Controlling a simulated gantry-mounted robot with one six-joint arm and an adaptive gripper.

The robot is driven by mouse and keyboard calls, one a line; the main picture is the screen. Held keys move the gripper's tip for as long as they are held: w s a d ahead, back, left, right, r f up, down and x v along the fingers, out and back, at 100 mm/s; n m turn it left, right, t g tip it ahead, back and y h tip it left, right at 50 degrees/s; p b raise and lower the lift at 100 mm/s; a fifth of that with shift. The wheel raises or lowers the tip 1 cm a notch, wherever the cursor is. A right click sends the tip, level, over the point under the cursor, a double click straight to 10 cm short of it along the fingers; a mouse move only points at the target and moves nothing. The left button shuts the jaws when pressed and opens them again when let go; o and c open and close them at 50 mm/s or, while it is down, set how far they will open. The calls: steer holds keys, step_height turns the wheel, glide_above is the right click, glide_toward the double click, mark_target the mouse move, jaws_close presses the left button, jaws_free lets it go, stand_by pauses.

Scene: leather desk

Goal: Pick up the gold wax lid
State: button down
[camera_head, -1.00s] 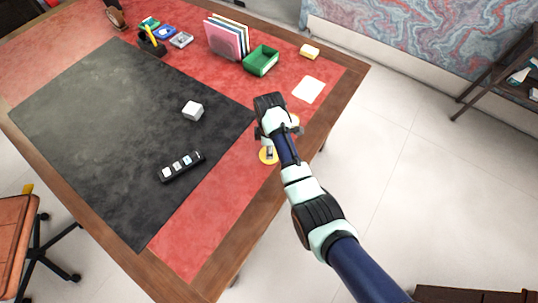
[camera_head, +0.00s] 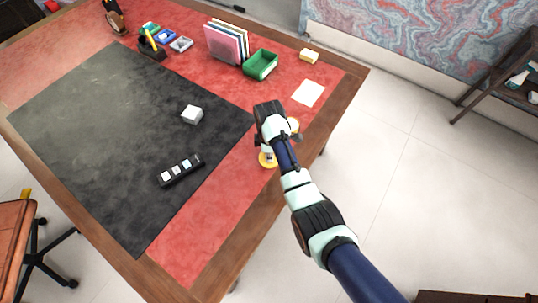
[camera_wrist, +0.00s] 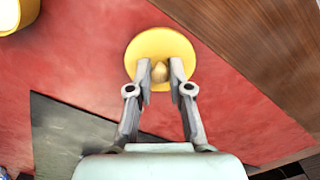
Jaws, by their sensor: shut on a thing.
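The gold wax lid (camera_wrist: 178,46) is a round yellow disc with a small knob in its middle. In the wrist view my gripper (camera_wrist: 160,72) is shut on the lid's knob, with one finger on each side of it. The disc shows beyond the fingertips, over the red desk surface. I cannot tell whether the lid touches the desk. In the head view the lid (camera_head: 267,160) shows partly at the near side of my gripper (camera_head: 272,146), whose fingers are mostly hidden by my arm.
A yellow round container (camera_wrist: 18,14) is at the wrist view's top left corner. A green tray (camera_head: 261,64) stands behind. The desk's wooden edge (camera_head: 255,225) is close by.

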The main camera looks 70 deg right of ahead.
step_height(320, 180, up, 20)
steer(key=p, duration=1)
steer(key=shift+f+p, duration=0.2)
steer(key=shift+p, duration=0.1)
